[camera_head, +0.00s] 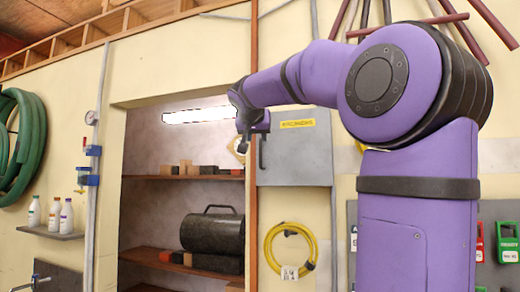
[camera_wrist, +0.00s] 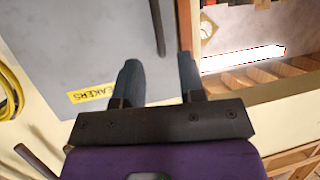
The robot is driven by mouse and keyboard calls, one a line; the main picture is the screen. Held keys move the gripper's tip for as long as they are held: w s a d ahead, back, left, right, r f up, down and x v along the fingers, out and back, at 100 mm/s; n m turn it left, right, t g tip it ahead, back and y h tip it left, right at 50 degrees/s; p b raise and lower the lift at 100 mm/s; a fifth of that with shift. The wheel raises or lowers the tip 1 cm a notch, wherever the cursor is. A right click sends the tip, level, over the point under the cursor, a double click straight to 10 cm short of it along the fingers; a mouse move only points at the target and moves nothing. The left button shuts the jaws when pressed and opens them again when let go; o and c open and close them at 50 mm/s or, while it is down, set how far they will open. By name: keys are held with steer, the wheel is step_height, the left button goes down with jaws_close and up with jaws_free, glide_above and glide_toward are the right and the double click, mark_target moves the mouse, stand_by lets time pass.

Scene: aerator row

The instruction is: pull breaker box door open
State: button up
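The breaker box (camera_head: 295,160) is a grey wall box right of the wooden post in the head view. Its door looks shut. It bears a yellow label (camera_head: 297,123), which also shows in the wrist view (camera_wrist: 92,93). The door's grey face (camera_wrist: 75,45) fills the upper left of the wrist view. A dark bar handle (camera_wrist: 157,25) stands out near the door's edge. My gripper (camera_wrist: 158,75) is open, with its two fingers apart and nothing between them. The handle's visible end lies between the finger lines, just beyond the tips. In the head view my gripper (camera_head: 246,140) is at the box's left edge.
A wooden post (camera_head: 252,215) borders the box on the left. Beyond it is a lit alcove with shelves (camera_head: 160,257) holding blocks and a dark canister (camera_head: 212,231). A yellow coiled hose (camera_head: 290,250) hangs below the box. The wall left of the alcove carries a pipe.

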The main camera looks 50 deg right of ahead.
mark_target(260, 147)
steer(key=x, duration=0.8)
steer(key=shift+s+d+f, duration=0.1)
steer(key=shift+c, duration=0.5)
jaws_close()
